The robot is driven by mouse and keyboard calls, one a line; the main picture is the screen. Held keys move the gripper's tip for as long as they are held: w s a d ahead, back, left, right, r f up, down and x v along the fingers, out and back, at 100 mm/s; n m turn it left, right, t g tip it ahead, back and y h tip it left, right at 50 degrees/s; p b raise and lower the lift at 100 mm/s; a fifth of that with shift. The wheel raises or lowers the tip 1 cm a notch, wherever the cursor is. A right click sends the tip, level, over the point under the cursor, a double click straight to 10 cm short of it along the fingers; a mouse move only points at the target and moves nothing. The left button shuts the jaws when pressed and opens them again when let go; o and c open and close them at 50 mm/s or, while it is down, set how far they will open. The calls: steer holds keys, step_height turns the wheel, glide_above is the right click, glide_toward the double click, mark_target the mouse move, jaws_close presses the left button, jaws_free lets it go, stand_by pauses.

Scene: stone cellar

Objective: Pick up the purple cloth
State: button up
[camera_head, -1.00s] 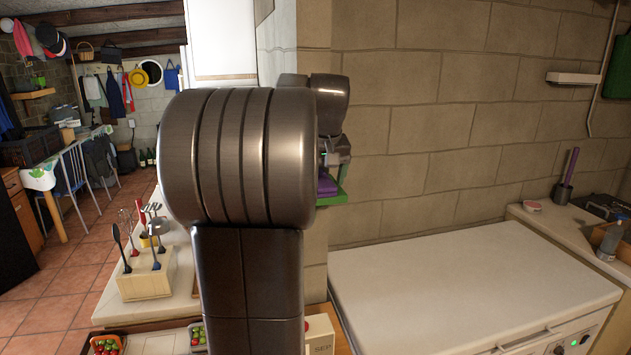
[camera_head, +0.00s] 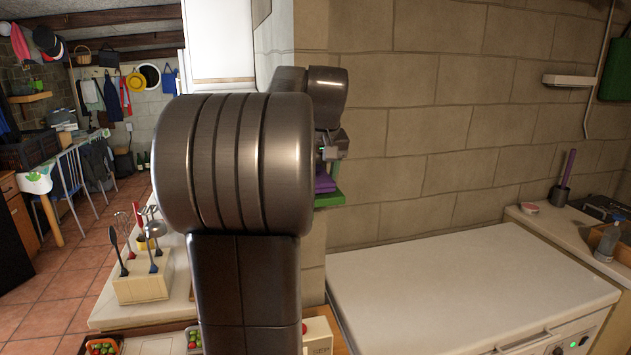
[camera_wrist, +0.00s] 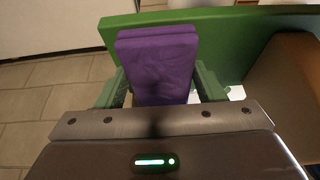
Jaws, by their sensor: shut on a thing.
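The purple cloth (camera_wrist: 158,62) is a folded block in the upper middle of the wrist view, directly in front of my gripper (camera_wrist: 162,88). My gripper's green fingers stand on either side of the cloth and are shut on it. Behind and around the cloth is a green board-like surface (camera_wrist: 235,35). In the head view the cloth (camera_head: 325,182) shows as a small purple patch just right of my arm, above a green edge (camera_head: 329,199). My arm hides most of it there. I cannot tell whether the cloth touches the green surface.
A wooden block-like thing (camera_wrist: 290,80) stands right of the green surface in the wrist view. In the head view, a white appliance top (camera_head: 470,285) is clear at lower right. A utensil holder (camera_head: 141,286) stands on the counter at left. A stone wall (camera_head: 440,120) rises behind.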

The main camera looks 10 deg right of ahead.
mark_target(316, 177)
step_height(316, 177, up, 6)
steer(key=shift+f, duration=0.2)
steer(key=s+b, duration=0.5)
steer(key=s, duration=1.4)
steer(key=shift+s+d, duration=0.3)
steer(key=shift+d, duration=0.05)
steer(key=shift+f, duration=0.1)
steer(key=shift+o, duration=0.9)
steer(key=shift+c, duration=0.6)
